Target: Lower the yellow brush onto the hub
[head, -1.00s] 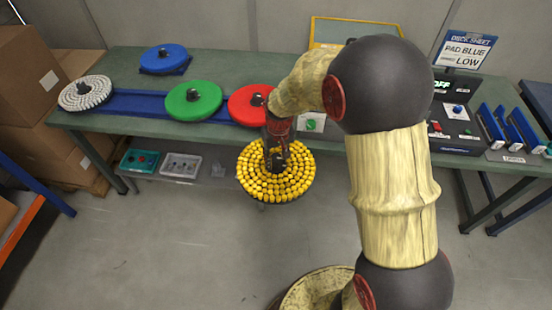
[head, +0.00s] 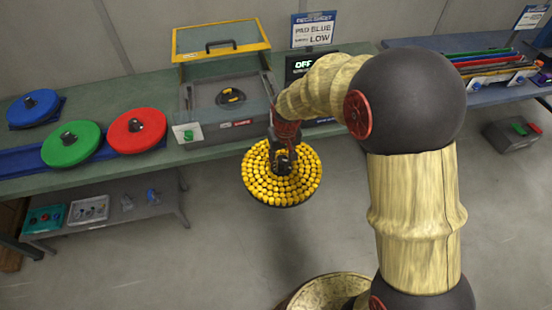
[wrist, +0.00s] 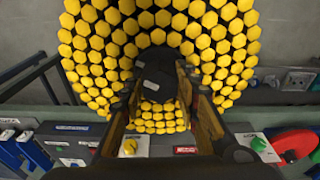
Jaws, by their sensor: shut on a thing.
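My gripper (head: 284,158) is shut on the dark centre knob of the round yellow brush (head: 262,187). It holds the brush in the air in front of the bench's front edge, to the right of the red pad. In the wrist view the yellow brush (wrist: 90,55) fills the upper middle, with the fingers on its knob (wrist: 158,75). The hub (head: 230,97) is a dark disc with a yellowish mark, inside an open grey tray-like machine (head: 200,95) on the bench. The brush is below and right of the hub in the head view, apart from it.
The machine's yellow-framed lid (head: 221,42) stands open behind it. Red (head: 122,140), green (head: 58,150) and blue (head: 18,112) pads lie on the bench at left. A sign (head: 314,32) reads PAD BLUE, LOW. A second table (head: 440,44) with coloured rods is at right.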

